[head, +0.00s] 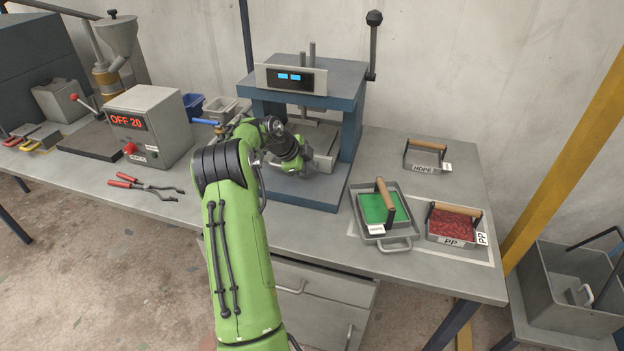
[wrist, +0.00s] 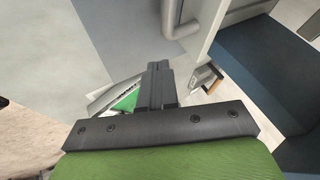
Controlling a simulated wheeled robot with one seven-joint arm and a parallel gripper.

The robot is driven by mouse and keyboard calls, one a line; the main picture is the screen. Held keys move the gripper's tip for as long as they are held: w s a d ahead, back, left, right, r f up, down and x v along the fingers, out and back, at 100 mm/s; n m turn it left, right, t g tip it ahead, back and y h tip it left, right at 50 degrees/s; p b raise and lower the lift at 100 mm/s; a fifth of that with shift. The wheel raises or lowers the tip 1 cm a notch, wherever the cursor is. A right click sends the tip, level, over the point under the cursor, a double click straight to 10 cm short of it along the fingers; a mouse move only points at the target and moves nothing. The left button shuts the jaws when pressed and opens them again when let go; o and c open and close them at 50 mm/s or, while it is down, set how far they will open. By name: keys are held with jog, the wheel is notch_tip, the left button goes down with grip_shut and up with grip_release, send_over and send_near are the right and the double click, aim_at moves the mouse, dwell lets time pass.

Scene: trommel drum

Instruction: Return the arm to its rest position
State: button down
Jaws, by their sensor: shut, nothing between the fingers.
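My green arm (head: 232,245) reaches up from the bottom of the head view, bends at a dark joint, and its wrist (head: 285,148) is in front of the blue press (head: 352,118). The fingers cannot be made out in the head view. In the wrist view my gripper (wrist: 158,68) has its two dark fingers together with nothing between them. The press's blue body also shows at the right of the wrist view (wrist: 262,75). A bit of green (wrist: 127,101) shows beyond the fingers.
A grey workbench (head: 320,235) carries a control box (head: 160,130), red-handled pliers (head: 140,185), a tray with a green slab (head: 382,207), a red-filled PP mould (head: 453,222) and an HDPE mould (head: 425,155). A grey bin (head: 570,300) stands at right.

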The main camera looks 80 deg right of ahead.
jog(key=p+v, duration=0.1)
jog(key=v, duration=0.5)
jog(key=shift+w+d+r, duration=0.25)
jog(key=shift+w+r, duration=0.1)
jog(key=shift+a, duration=0.1)
